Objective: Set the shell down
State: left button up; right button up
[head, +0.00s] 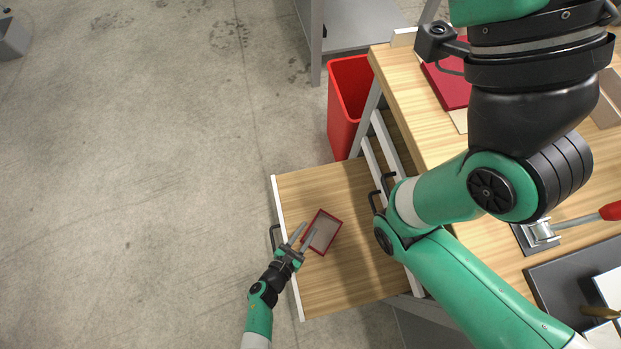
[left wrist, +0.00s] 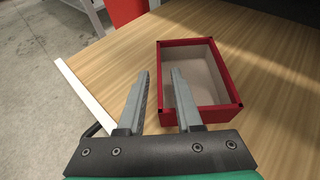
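The shell is a shallow, open red box with a greyish inside (head: 322,231). It sits on the wooden surface of the pulled-out drawer (head: 355,190). In the left wrist view the shell (left wrist: 231,112) looks upright and empty. My left gripper (head: 304,234) is open at the shell's left side. In the left wrist view its fingers (left wrist: 160,90) appear on either side of the shell's left wall, one outside and one over the inside, with gaps to the wall. I cannot tell whether a fingertip touches it. My right gripper is not in view.
The drawer has a white front edge (head: 285,240) and a dark handle (head: 274,238). A red bin (head: 343,115) stands behind it. The wooden bench (head: 415,110) on the right carries a red item (head: 445,84) and a red-handled lever device (head: 545,231). Drawer space around the shell is clear.

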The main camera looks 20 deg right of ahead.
pick_arm(q)
jog(key=p+v, duration=0.4)
jog(key=v, duration=0.4)
jog(key=shift+r, duration=0.2)
jog(key=shift+s+a, duration=0.3)
jog(key=shift+a, duration=0.15)
